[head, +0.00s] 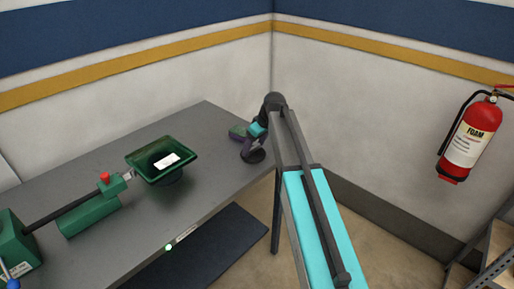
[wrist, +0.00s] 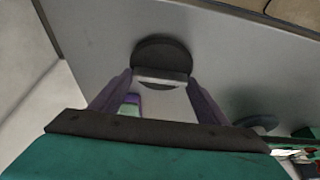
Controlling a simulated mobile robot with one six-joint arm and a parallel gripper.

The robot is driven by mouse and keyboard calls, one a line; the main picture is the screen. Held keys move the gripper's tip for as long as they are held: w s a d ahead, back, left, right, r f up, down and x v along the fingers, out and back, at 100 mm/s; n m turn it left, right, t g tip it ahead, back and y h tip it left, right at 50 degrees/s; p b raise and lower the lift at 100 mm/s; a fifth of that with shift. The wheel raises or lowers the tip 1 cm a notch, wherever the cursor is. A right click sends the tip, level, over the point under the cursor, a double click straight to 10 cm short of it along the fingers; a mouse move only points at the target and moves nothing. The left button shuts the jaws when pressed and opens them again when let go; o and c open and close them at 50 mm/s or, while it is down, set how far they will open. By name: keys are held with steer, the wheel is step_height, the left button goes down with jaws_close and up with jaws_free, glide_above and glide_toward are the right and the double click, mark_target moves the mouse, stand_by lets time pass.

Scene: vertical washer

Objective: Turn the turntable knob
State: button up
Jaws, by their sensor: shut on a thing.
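The turntable knob is a dark round disc with a pale bar across it, in the upper middle of the wrist view (wrist: 162,50). In the head view it is a small dark disc (head: 254,156) at the table's right end. My gripper (wrist: 160,78) has its purple fingers on either side of the bar, shut on the knob. In the head view my gripper (head: 250,143) reaches down over the knob, and the arm partly hides the contact. The bar lies roughly level across the wrist view.
A green square dish (head: 135,157) with a white block (head: 167,160) in it stands left of my gripper on the grey table (head: 95,150). A green device with a red knob (head: 104,177) is at the left. Walls stand close behind. A fire extinguisher (head: 470,138) hangs at right.

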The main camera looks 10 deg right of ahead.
steer(key=n, duration=0.2)
steer(key=n+g+y+b, duration=0.1)
steer(key=n, duration=0.1)
steer(key=n+b, duration=0.1)
steer(key=shift+w+d+n+g+y, duration=0.25)
steer(key=shift+w+n+g+y, duration=0.05)
steer(key=shift+w+n+g, duration=0.1)
steer(key=n+g+b, duration=0.1)
steer(key=n+b, duration=0.1)
steer(key=n, duration=0.2)
steer(key=shift+r+n+g, duration=0.1)
steer(key=shift+n+g, duration=0.2)
steer(key=shift+g, duration=0.1)
steer(key=o, duration=1)
steer(key=shift+o, duration=0.2)
steer(key=b+v, duration=0.2)
steer(key=v, duration=1.1)
steer(key=shift+d+r+b, duration=0.2)
steer(key=shift+r+b, duration=0.1)
steer(key=shift+b, duration=0.05)
